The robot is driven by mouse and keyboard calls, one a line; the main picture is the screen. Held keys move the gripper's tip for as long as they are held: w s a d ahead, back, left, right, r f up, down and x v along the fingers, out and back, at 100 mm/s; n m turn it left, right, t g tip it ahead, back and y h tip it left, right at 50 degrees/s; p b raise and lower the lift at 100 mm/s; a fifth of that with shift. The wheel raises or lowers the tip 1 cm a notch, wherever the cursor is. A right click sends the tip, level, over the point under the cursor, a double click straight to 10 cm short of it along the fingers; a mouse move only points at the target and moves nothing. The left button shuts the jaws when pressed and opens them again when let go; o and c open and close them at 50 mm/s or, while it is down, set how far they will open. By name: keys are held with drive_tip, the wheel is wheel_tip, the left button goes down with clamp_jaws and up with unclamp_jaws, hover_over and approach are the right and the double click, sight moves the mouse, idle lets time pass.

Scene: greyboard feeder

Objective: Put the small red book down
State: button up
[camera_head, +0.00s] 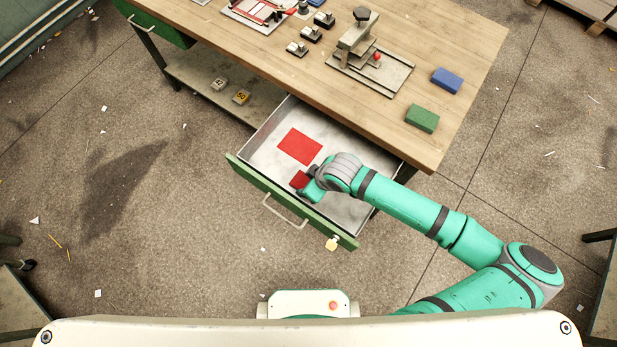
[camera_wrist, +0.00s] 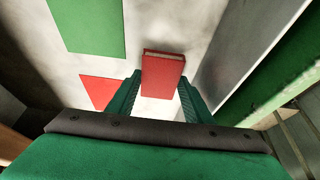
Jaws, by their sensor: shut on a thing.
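The small red book (camera_wrist: 162,76) is between the two fingers of my gripper (camera_wrist: 160,84) in the wrist view, with its pale page edge showing at the far end. My gripper is shut on it. In the head view the book (camera_head: 299,180) shows as a small red patch beside my gripper (camera_head: 306,188), over the open drawer (camera_head: 262,137). I cannot tell whether the book touches the drawer floor. A flat red rectangle (camera_head: 300,146) lies on the drawer floor; a red patch (camera_wrist: 98,90) and a green rectangle (camera_wrist: 88,24) show in the wrist view.
The drawer's green front (camera_head: 290,203) and metal walls surround my gripper. The wooden bench top (camera_head: 440,60) is above and behind the drawer. It bears a green block (camera_head: 422,118), a blue block (camera_head: 447,80) and a metal fixture (camera_head: 368,68). Drawer floor is bare around the red rectangle.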

drive_tip(key=shift+f, duration=0.3)
drive_tip(key=shift+f, duration=0.15)
drive_tip(key=o, duration=1)
drive_tip(key=shift+o, duration=0.2)
drive_tip(key=v, duration=1.2)
